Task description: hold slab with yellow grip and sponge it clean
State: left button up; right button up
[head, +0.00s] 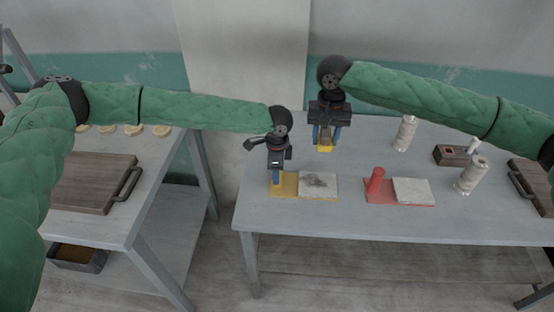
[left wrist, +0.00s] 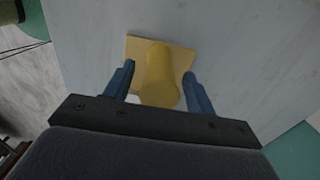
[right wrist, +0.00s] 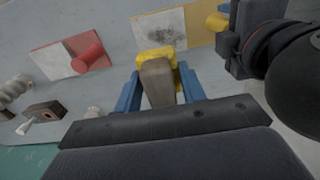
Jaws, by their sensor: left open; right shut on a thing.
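A white slab (head: 318,184) with a dark smudge lies on a yellow plate (head: 288,193), beside an upright yellow grip (left wrist: 160,75). My left gripper (head: 277,182) is down over the yellow grip, with its open fingers on either side of it. The grip is mostly hidden by my fingers in the head view. My right gripper (head: 325,142) is shut on the grey-brown handle (right wrist: 157,84) of a yellow sponge (right wrist: 155,56). It holds the sponge in the air behind the slab. The smudge also shows on the slab in the right wrist view (right wrist: 160,30).
To the right, a red plate (head: 402,204) carries a red grip (head: 375,180) and a clean-looking white slab (head: 412,190). Two pale spools (head: 405,133) (head: 470,176) and a wooden block (head: 452,155) stand farther right. A wooden board (head: 95,182) lies on the left table.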

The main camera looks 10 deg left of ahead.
pick_arm(q)
jog(key=shift+f, duration=1.55)
grip_shut()
